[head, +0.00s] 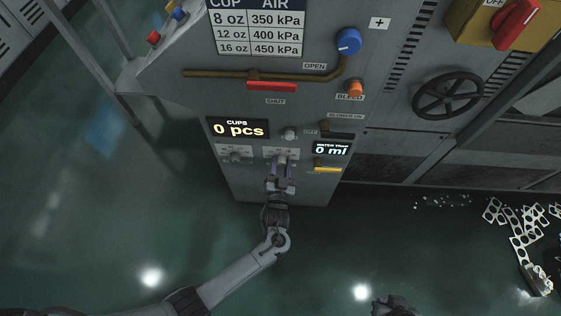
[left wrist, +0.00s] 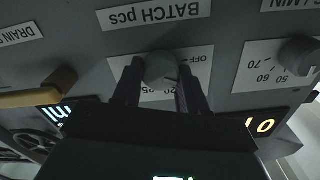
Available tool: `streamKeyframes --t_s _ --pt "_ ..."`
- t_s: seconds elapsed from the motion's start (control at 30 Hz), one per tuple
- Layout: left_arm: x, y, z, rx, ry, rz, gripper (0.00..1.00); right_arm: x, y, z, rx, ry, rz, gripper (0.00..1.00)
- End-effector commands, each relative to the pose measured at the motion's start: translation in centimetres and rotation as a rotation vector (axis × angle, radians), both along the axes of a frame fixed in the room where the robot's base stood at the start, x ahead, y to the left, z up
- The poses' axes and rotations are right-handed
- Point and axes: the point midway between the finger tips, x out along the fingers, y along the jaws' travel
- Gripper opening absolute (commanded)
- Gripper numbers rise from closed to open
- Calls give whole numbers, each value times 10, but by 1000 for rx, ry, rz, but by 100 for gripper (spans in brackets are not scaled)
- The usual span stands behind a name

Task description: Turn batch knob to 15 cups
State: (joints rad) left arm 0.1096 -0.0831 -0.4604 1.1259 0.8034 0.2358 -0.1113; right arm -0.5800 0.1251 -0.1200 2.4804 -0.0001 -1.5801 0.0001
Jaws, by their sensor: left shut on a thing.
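My left gripper (left wrist: 155,85) is shut on the knob, one finger on each side. In the head view my left gripper (head: 281,163) reaches the knob low on the grey machine front. The cups display (head: 238,128) reads "0 pcs". A dark part of my right arm shows at the bottom edge.
A second knob (left wrist: 298,55) with 50, 60 and 70 marks is beside the batch dial. A yellow lever (head: 327,169) is below the water tank display (head: 331,149). A red handle (head: 272,87), blue knob (head: 348,41) and black handwheel (head: 447,95) are higher up.

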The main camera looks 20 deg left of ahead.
Motion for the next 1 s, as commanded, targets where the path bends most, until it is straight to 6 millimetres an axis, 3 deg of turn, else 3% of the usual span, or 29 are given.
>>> streamKeyframes --t_s 0.4,0.93,0.97,1.0 --pt "1 -1 1 191 60 0 12 0 2 17 8 0 -6 0" --pt "0 -1 0 217 67 -1 12 0 1 17 5 0 -4 0" --pt "0 -1 0 217 67 -1 45 0 1 17 4 1 -3 0" --pt "0 -1 0 217 67 -1 51 0 1 17 3 0 -2 0"
